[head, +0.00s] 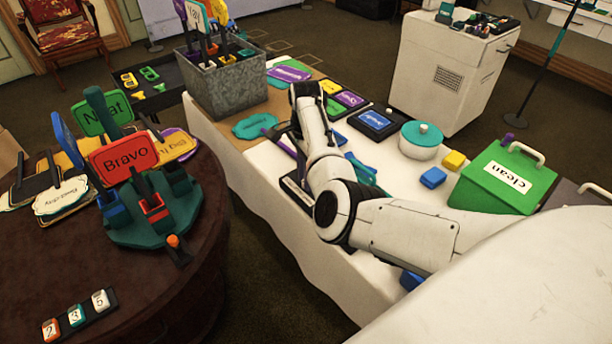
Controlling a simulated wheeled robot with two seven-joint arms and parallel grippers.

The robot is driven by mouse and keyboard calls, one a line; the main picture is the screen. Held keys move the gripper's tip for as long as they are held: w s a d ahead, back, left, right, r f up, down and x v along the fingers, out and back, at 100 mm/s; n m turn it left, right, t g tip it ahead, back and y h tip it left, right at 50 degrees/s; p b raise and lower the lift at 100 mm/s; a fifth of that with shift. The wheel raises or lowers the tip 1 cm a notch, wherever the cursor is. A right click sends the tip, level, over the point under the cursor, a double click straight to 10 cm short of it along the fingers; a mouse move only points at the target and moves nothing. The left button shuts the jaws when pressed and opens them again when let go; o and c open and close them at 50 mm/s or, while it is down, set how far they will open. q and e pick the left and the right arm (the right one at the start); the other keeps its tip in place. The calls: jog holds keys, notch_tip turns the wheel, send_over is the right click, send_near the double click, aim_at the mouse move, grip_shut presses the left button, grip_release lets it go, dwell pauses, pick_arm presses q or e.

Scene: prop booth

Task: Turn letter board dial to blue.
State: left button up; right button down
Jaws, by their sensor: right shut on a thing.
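My right arm reaches in from the right over the white-clothed table. My right gripper (297,140) is mostly hidden behind its own white wrist. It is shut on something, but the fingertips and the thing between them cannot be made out. A board with a dark edge and a pale face (296,190) lies partly hidden just below the wrist; I cannot tell whether it is the letter board. No dial or its colour setting can be made out. My left gripper is not in view.
A grey metal planter (224,84) holds signs. A round dark table (150,310) at left carries a red "Bravo" sign (124,156).

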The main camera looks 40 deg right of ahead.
jog(key=m, duration=0.4)
jog(key=shift+m, duration=0.3)
jog(key=shift+r+m, duration=0.1)
jog(key=shift+m, duration=1.5)
jog(key=c, duration=1.6)
grip_release()
notch_tip(320, 180, up, 10)
jog(key=shift+r, duration=0.1)
